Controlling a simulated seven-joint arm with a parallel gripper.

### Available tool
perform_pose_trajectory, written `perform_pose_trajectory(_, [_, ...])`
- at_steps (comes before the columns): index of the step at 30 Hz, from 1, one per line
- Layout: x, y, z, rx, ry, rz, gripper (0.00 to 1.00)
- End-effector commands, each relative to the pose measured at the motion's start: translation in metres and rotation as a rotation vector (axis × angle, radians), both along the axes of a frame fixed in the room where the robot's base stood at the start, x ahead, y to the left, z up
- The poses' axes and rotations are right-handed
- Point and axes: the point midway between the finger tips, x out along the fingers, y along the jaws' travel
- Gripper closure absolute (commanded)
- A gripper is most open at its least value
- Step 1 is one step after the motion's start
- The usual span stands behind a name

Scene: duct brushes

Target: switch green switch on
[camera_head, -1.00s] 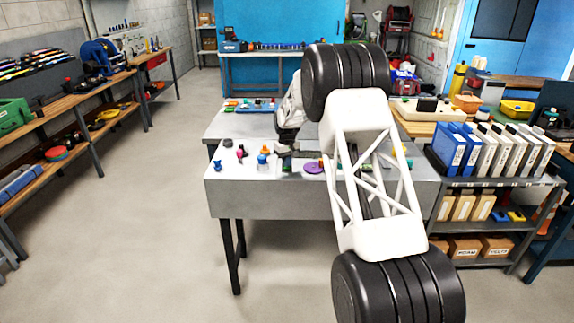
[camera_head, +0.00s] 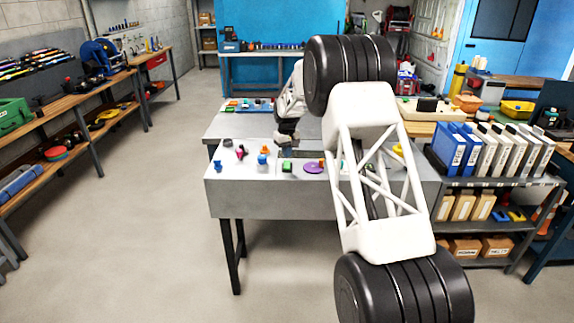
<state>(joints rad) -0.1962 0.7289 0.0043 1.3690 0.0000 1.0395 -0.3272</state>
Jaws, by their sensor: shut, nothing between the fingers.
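A small green object (camera_head: 287,166), which may be the green switch, sits near the front of the grey table. It is too small to tell its on or off position. My gripper (camera_head: 284,149) is over the table just behind it, pointing down, shut and empty. The fingertips are small and dark, and I cannot tell whether they touch anything. My arm covers the right part of the table.
A purple disc (camera_head: 313,168) lies right of the green object. A blue item (camera_head: 262,160), a magenta item (camera_head: 240,153) and another blue item (camera_head: 217,165) stand to the left. A shelf with binders (camera_head: 472,147) stands at the right.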

Motion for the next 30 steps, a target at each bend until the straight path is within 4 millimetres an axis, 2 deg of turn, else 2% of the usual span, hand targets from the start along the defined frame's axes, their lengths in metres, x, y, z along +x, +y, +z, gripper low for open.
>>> perform_pose_trajectory(12, [0.000, 0.000, 0.022, 0.000, -0.001, 0.000, 1.00])
perform_pose_trajectory(25, [0.000, 0.000, 0.024, 0.000, -0.001, 0.000, 1.00])
perform_pose_trajectory(30, [-0.006, -0.004, 0.031, 0.001, -0.003, -0.006, 1.00])
